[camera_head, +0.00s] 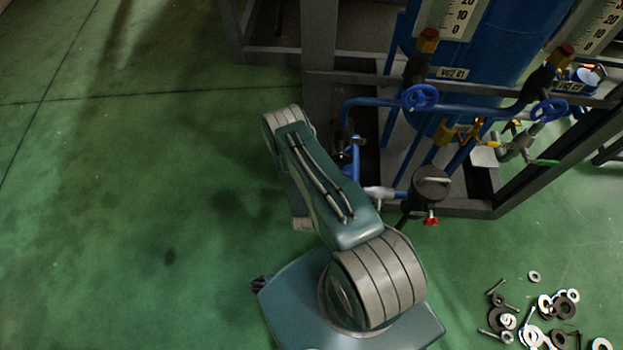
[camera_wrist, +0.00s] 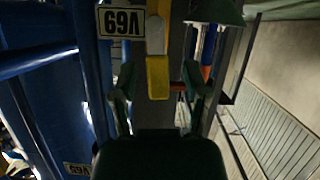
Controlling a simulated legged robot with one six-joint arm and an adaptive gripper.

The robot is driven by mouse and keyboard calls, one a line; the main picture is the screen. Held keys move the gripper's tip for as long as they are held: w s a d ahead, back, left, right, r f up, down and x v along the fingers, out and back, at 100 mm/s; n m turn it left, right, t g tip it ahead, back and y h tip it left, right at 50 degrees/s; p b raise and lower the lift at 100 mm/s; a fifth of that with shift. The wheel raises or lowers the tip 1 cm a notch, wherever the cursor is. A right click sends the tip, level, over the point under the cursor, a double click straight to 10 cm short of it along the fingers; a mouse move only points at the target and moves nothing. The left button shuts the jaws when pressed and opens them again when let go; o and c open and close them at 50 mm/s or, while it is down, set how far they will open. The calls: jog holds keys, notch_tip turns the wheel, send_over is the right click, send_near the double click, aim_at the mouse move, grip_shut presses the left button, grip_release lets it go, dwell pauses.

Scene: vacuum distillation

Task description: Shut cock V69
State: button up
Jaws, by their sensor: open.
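The label V69 (camera_wrist: 121,21) shows upside down at the top left of the wrist view. Just right of it is a flat lever, yellow (camera_wrist: 157,77) with a pale grey part, likely the handle of cock V69. My gripper (camera_wrist: 160,88) is open in the wrist view, with one finger on each side of the yellow part. Gaps show between the fingers and the lever; whether the lever is at fingertip depth I cannot tell. In the head view my arm hides the gripper, and I cannot make out V69 there.
The head view shows a blue tank (camera_head: 480,55) in a dark frame, with blue handwheels (camera_head: 420,97) and pipes beside my arm. A round gauge (camera_head: 431,183) and red knob (camera_head: 431,221) stand close to the arm. Loose washers and bolts (camera_head: 545,318) lie lower right. The left floor is clear.

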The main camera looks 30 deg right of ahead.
grip_shut()
jog(key=shift+w+a, duration=0.1)
dwell(0.3)
jog(key=shift+w+a+f+n+g+h, duration=0.15)
jog(key=shift+w+a+f+n+h, duration=0.4)
jog(key=shift+n+h, duration=1.1)
jog(key=shift+w+a+f+n+g+h, duration=0.15)
jog(key=shift+a+f+n+h, duration=0.6)
jog(key=shift+n, duration=1.8)
jog(key=shift+w+a+f+n+g+h, duration=0.1)
jog(key=shift+w+a+f+n+h, duration=0.3)
jog(key=shift+f+n+h, duration=1.15)
jog(key=shift+d+r+n+y, duration=0.1)
jog(key=shift+r+n+y, duration=0.45)
jog(key=shift+r+n, duration=0.1)
